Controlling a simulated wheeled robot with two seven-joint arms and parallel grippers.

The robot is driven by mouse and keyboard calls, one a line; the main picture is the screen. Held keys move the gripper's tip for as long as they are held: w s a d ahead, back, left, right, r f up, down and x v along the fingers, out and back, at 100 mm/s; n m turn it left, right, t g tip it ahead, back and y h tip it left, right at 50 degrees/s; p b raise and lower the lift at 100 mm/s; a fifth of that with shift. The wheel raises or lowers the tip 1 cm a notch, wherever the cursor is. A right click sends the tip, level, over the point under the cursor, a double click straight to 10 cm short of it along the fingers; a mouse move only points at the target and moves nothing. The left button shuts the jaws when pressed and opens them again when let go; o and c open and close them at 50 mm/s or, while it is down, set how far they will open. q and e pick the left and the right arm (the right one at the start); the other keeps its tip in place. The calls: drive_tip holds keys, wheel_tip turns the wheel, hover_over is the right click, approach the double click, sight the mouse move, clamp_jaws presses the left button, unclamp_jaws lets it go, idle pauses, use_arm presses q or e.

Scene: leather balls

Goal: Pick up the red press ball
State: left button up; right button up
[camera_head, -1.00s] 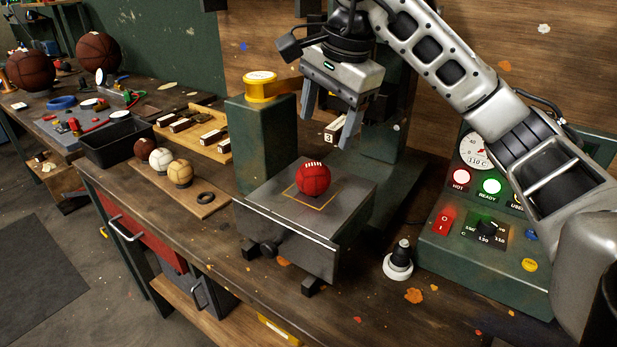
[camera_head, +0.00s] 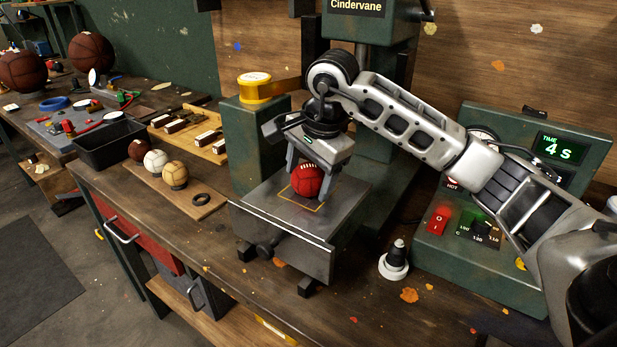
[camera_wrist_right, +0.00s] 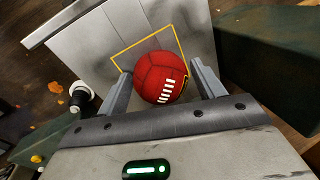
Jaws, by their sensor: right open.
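The red press ball (camera_head: 307,181) sits on the grey metal plate of the press (camera_head: 262,207), inside a yellow square outline. It has a row of white marks. My right gripper (camera_head: 311,182) is lowered over it, open, with one finger on either side of the ball. In the right wrist view the red ball (camera_wrist_right: 161,77) lies between the two fingers of the gripper (camera_wrist_right: 163,90), with a visible gap on at least the right side. Whether the left finger touches it I cannot tell. My left gripper is not in view.
A green control box (camera_head: 480,240) stands at the right, with a black and white knob (camera_head: 396,260) before it. A yellow tin (camera_head: 255,88) tops the green post at left. Three small balls (camera_head: 156,160) sit on a wooden board beside a black bin (camera_head: 108,146).

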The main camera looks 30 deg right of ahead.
drive_tip(key=c, duration=0.8)
drive_tip(key=shift+c, duration=0.3)
drive_tip(key=shift+r, duration=0.15)
